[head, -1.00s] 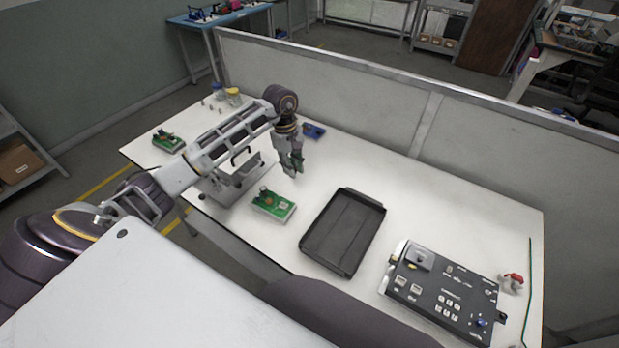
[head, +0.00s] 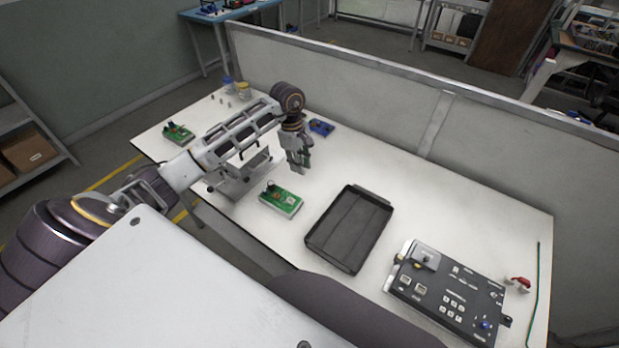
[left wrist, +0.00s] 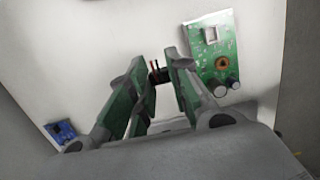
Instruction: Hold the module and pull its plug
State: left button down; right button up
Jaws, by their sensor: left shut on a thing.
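A green circuit-board module (head: 281,199) lies on the white table, left of the black tray. It also shows at the upper right of the left wrist view (left wrist: 228,55), with a copper ring and round capacitors. My left gripper (head: 299,166) is above the table, behind and slightly right of this board, apart from it. In the left wrist view its green-padded fingers (left wrist: 157,72) are shut on a small dark plug-like piece (left wrist: 159,76) with thin reddish wires. Most of that piece is hidden by the fingers. My right gripper is out of view.
A black tray (head: 383,213) is at the table's middle. A dark control panel (head: 430,291) and a red item (head: 520,282) are right. A blue part (head: 321,127) lies behind my gripper. A second green board (head: 178,133) and small jars (head: 243,89) are far left. A partition (head: 430,120) borders the back.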

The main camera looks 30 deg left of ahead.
pick_arm(q)
jog(key=shift+f, duration=0.45)
notch_tip(320, 180, down, 4)
jog(key=shift+f, duration=0.1)
jog(key=shift+f+p, duration=0.3)
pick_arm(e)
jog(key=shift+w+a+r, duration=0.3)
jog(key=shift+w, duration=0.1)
pick_arm(q)
jog(key=shift+f, duration=0.15)
